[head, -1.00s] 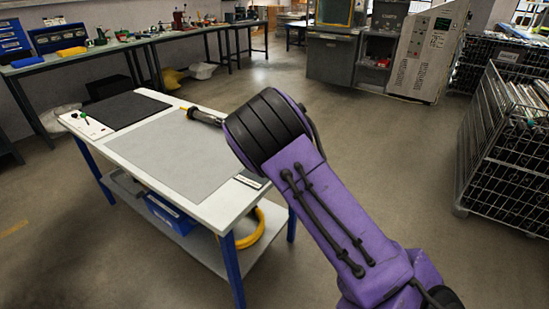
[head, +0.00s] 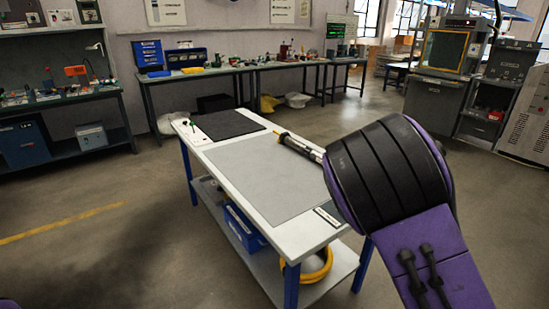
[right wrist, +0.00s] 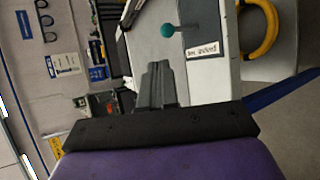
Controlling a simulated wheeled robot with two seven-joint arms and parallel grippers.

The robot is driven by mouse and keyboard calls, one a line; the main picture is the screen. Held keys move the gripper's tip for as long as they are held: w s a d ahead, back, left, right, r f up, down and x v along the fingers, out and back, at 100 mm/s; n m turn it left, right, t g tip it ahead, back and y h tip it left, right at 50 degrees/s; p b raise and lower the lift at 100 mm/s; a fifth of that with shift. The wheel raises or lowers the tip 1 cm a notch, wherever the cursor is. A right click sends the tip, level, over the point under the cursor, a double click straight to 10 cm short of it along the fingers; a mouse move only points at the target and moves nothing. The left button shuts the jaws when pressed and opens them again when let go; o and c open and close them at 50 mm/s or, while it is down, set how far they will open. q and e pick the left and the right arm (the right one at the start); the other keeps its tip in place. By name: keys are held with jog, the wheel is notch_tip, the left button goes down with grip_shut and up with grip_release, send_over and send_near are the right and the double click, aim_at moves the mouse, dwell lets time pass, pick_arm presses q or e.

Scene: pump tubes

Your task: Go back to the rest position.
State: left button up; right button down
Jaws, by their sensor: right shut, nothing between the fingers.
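My right gripper shows in the right wrist view (right wrist: 158,86), its two dark fingers shut together and empty. My left gripper is not in view.
The table carries a grey mat (head: 265,180) and a black mat (head: 228,124). A blue bin (head: 243,225) and yellow hose (head: 318,268) sit below. Benches with tools (head: 270,66) line the wall. Machines (head: 445,65) stand at back right. Floor at left is clear.

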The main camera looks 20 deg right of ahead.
jog(key=s+a+f+m+g, duration=0.1)
jog(key=s+a+f+m, duration=0.35)
jog(key=f+m, duration=0.45)
jog(key=s+a+f+m+g, duration=0.1)
jog(key=s+a+f+m, duration=0.3)
jog(key=f+m, duration=0.5)
jog(key=s+a+f+m+g, duration=0.3)
jog(key=s+f, duration=0.4)
jog(key=s, duration=0.4)
jog(key=s+a+f+m+g, duration=0.3)
jog(key=s+f, duration=0.4)
jog(key=s, duration=0.5)
jog(key=shift+s+a+g+y, duration=0.3)
jog(key=shift+a+g+y, duration=0.15)
jog(key=shift+a, duration=0.2)
